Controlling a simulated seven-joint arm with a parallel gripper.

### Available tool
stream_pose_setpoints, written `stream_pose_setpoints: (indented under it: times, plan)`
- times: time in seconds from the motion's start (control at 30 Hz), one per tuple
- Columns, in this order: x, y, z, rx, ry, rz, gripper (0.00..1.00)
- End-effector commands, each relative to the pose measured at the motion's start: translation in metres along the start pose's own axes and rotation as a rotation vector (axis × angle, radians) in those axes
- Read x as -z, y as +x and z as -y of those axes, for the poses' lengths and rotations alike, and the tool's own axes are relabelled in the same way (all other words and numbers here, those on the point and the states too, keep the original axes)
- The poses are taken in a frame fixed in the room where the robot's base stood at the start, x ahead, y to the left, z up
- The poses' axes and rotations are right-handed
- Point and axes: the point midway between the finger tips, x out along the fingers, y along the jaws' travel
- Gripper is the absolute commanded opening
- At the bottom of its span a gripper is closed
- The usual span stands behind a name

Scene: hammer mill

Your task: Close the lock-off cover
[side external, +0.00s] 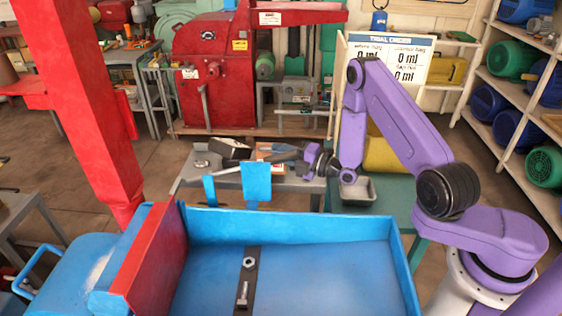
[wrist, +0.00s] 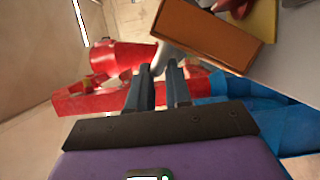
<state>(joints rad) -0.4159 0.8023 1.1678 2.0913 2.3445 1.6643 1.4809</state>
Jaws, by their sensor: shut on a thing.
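My gripper (side external: 290,157) is low over the grey workbench, pointing left, behind the blue trough. In the wrist view its two dark fingers (wrist: 160,78) are close together, shut on a pale grey thing (wrist: 171,54) at their tips. Only a small part of that thing shows, and I cannot tell what it is. I cannot make out the lock-off cover for certain in either view.
The grey workbench (side external: 228,181) carries a dark box (side external: 230,148) and loose tools. An orange-brown box (wrist: 208,35) is close beyond my fingertips. Blue upright plates (side external: 257,181) and the blue trough (side external: 315,228) stand in front; a red post (side external: 90,110) rises at left.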

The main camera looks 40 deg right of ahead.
Motion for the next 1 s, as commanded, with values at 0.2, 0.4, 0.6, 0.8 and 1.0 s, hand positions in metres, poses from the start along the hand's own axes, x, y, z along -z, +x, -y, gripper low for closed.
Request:
stream_pose_setpoints:
  times: [0.2,0.4,0.6,0.8,1.0]
  plan:
    - [-0.024,0.010,-0.009,0.053,0.175,0.004,0.00]
    - [-0.042,0.018,-0.007,0.124,0.350,0.006,0.00]
    - [-0.059,0.024,-0.001,0.194,0.526,0.009,0.00]
    - [-0.074,0.029,0.007,0.258,0.685,0.011,0.00]
    - [-0.084,0.033,0.016,0.308,0.808,0.012,0.00]
